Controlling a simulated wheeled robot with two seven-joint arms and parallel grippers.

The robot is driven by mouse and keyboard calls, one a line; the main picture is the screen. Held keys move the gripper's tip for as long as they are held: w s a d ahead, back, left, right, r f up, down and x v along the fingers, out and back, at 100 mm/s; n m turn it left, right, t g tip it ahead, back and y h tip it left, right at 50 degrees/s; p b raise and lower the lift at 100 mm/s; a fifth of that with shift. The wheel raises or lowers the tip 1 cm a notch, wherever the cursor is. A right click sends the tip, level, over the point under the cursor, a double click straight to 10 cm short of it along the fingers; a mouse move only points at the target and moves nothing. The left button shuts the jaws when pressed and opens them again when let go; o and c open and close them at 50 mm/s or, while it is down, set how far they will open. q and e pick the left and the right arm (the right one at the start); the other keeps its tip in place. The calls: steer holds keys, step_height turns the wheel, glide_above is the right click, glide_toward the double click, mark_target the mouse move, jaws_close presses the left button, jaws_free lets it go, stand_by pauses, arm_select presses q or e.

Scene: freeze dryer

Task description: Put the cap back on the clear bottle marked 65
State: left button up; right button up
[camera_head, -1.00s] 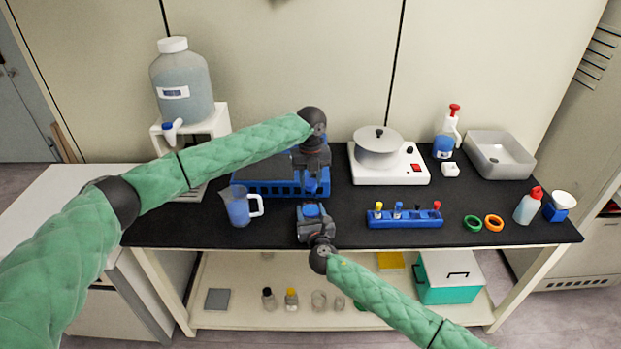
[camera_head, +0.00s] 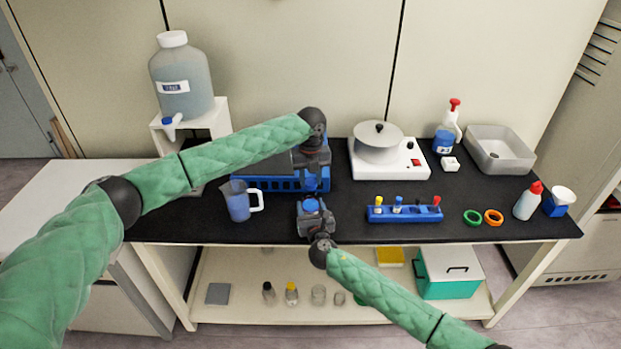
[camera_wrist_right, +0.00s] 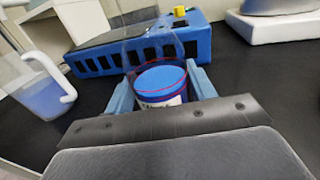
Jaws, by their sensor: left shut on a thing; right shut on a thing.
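My right gripper (camera_head: 312,208) is shut around a clear bottle with blue contents, just above or on the front of the black bench; I cannot tell which. In the right wrist view the bottle (camera_wrist_right: 160,82) stands between my light blue fingers, its clear upper part rising above the blue. Its marking cannot be read. My left gripper (camera_head: 311,182) points down just behind and above the bottle, close to its top in the head view. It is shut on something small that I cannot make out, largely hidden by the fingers. The left gripper cannot be made out in the wrist view.
A blue rack-like box (camera_head: 268,184) is behind the grippers. A measuring jug (camera_head: 238,202) stands to their left, a blue tube rack (camera_head: 404,214) to their right. A white hotplate (camera_head: 407,171) with a pot is behind right. The bench front (camera_head: 270,229) is clear.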

arm_select(q)
steer(key=shift+f, duration=0.55)
steer(key=m, duration=0.4)
steer(key=shift+m, duration=0.4)
steer(key=m, duration=0.5)
steer(key=o, duration=1)
steer(key=shift+c, duration=0.2)
steer(key=shift+r, duration=2.2)
